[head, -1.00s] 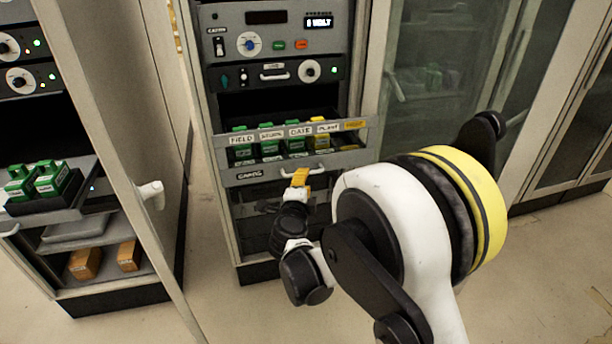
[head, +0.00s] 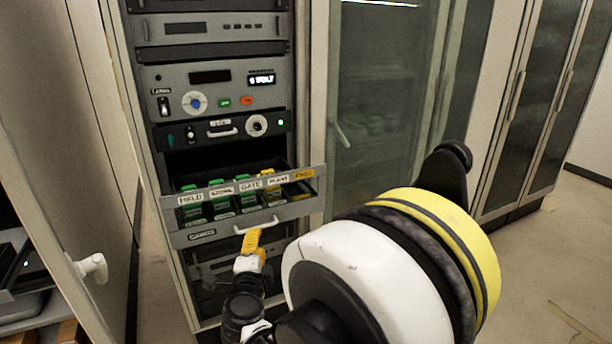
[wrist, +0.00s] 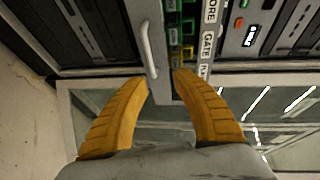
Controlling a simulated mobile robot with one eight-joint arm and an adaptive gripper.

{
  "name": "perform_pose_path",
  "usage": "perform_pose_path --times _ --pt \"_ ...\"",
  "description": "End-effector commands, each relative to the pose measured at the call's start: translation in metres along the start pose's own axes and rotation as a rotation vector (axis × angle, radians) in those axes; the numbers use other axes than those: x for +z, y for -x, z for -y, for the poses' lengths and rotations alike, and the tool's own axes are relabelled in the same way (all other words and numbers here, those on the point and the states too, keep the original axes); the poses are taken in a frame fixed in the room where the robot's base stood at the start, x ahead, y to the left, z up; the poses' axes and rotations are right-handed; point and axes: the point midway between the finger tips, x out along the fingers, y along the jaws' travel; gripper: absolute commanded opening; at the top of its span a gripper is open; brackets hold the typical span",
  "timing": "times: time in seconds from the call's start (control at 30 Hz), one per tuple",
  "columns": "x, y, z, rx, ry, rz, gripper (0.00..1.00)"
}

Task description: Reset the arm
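My gripper (wrist: 161,85) shows in the wrist view as two yellow-orange fingers spread well apart, with nothing held between them. In the head view my gripper (head: 251,240) is in front of the open drawer (head: 203,236), just below its handle (head: 256,226). In the wrist view the drawer handle (wrist: 148,48) lies beyond the fingertips; I cannot tell whether they touch it. The drawer holds green units (head: 191,210) and a yellow unit behind labels reading FIELD, STORE, GATE and PLANT.
Rack panels with knobs and a lit display (head: 262,79) stand above the drawer. An open cabinet door (head: 60,130) with a white handle (head: 92,267) is at left. A glass door (head: 375,120) stands at right. Bare floor (head: 560,270) shows at lower right.

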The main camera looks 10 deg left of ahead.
Motion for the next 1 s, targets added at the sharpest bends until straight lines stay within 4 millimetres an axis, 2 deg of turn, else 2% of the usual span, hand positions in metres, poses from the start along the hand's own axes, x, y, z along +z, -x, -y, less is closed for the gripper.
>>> perform_pose_path --times 0.07,0.13,0.23,0.33,0.43,0.57,0.67,0.73,0.8,0.9,1.0 --pt "-0.018 0.0 0.033 -0.055 0.045 0.011 0.32" --pt "-0.039 0.003 0.073 -0.125 0.117 0.037 0.32" --pt "-0.069 0.018 0.128 -0.215 0.266 0.097 0.32" --pt "-0.095 0.04 0.161 -0.257 0.436 0.165 0.32" --pt "-0.121 0.067 0.169 -0.244 0.615 0.238 0.32" --pt "-0.158 0.11 0.147 -0.144 0.844 0.333 0.32" --pt "-0.195 0.148 0.111 -0.003 1.004 0.399 0.32" --pt "-0.224 0.179 0.078 0.125 1.099 0.441 0.32" --pt "-0.254 0.213 0.044 0.266 1.174 0.475 0.32" --pt "-0.289 0.255 0.005 0.444 1.242 0.506 0.32" --pt "-0.315 0.287 -0.021 0.579 1.278 0.523 0.32"
